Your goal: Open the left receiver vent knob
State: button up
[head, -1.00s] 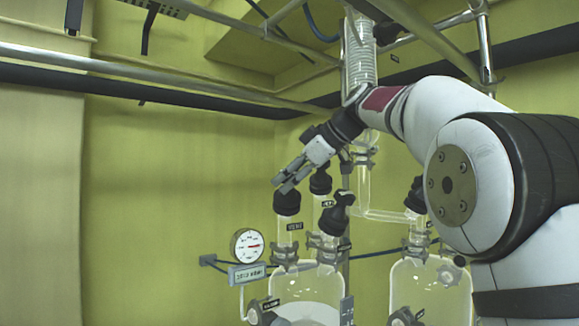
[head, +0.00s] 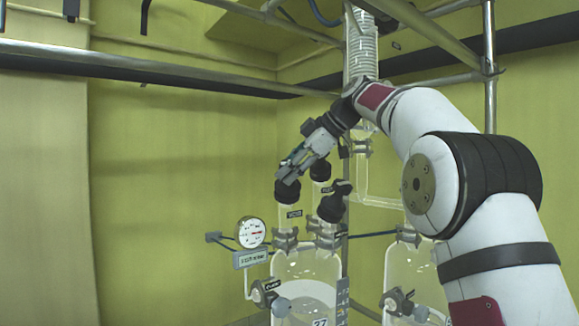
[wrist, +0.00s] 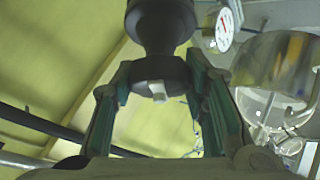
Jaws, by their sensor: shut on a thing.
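The left glass receiver (head: 303,268) stands below my arm in the head view. A black knob (head: 286,190) caps its left neck, with a small dark label beneath whose text is hard to read. My gripper (head: 288,174) is at the top of this knob, reaching down from the upper right. In the wrist view the dark knob (wrist: 160,72) sits between the two fingers of my gripper (wrist: 158,82), which is shut on it. A small pale piece shows at the knob's near end. The fingers partly hide the knob's top in the head view.
Another black cap (head: 320,170) and a tilted black cap (head: 335,202) stand close right of the knob. A round gauge (head: 251,232) and a display box (head: 250,258) are at left. A second glass vessel (head: 405,275) stands to the right. Metal rails (head: 150,60) cross above.

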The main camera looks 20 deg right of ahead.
jog(key=o, duration=1.2)
jog(key=v, duration=1.2)
